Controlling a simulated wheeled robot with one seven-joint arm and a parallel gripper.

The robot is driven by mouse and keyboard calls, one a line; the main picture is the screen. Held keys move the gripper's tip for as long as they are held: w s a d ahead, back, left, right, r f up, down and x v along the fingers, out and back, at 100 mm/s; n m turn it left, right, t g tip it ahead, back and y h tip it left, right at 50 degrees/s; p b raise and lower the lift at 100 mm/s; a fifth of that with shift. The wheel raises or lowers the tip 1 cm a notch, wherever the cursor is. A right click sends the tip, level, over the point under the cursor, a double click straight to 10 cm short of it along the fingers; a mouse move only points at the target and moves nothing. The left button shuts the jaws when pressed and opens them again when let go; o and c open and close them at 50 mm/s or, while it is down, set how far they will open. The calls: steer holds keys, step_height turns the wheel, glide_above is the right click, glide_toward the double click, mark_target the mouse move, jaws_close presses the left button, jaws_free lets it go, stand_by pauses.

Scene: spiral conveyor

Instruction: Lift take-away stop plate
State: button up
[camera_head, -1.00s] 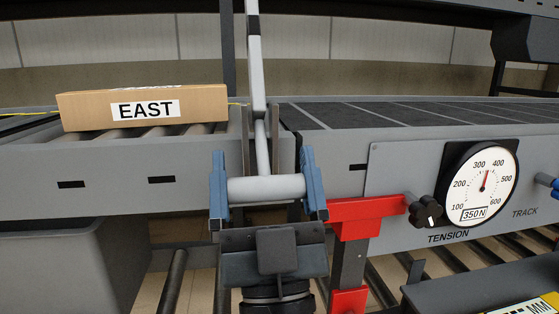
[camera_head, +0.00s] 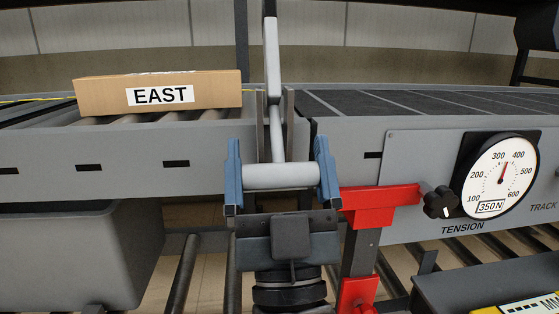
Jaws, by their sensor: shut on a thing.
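My gripper (camera_head: 280,178) has its two blue fingers at the ends of a pale grey horizontal bar (camera_head: 280,177) and is shut on it. Narrow upright grey pieces (camera_head: 289,120) stand behind the stem, at the gap between the roller conveyor (camera_head: 110,165) and the dark belt. They look like the stop plate and its guides, seen nearly edge-on. The stem and my gripper hide much of them, so I cannot tell how far the plate is raised.
An EAST carton (camera_head: 200,88) sits on the rollers left of the gap. A tension gauge (camera_head: 500,177) is farther right. A grey bin (camera_head: 70,255) stands lower left.

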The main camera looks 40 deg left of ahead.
steer(key=shift+w+a+f+g, duration=0.15)
steer(key=shift+f+g, duration=0.15)
steer(key=o, duration=1.1)
steer(key=shift+o, duration=0.6)
steer(key=shift+r, duration=0.1)
steer(key=v, duration=0.8)
steer(key=shift+p, duration=0.3)
